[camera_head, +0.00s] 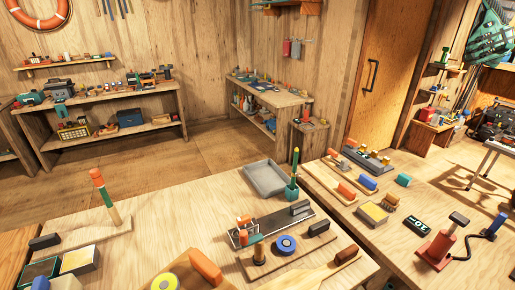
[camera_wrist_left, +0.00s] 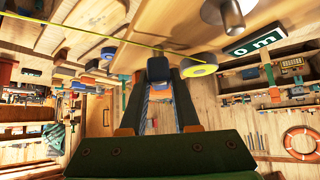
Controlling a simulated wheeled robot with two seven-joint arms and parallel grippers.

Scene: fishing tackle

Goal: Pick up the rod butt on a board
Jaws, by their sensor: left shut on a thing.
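A black block (camera_head: 44,241) sits on the same board's left end. My left gripper (camera_wrist_left: 158,75) shows only in the left wrist view. Its two dark fingers are closed on a small dark block (camera_wrist_left: 157,66) at their tips. I cannot tell whether this block belongs to the rod butt's board. My right gripper is in neither view.
Another board (camera_head: 317,228) carries a blue disc and an upright orange-topped post. A grey tray (camera_head: 265,179) and a green pot (camera_head: 291,190) stand behind it. The table's middle left is clear.

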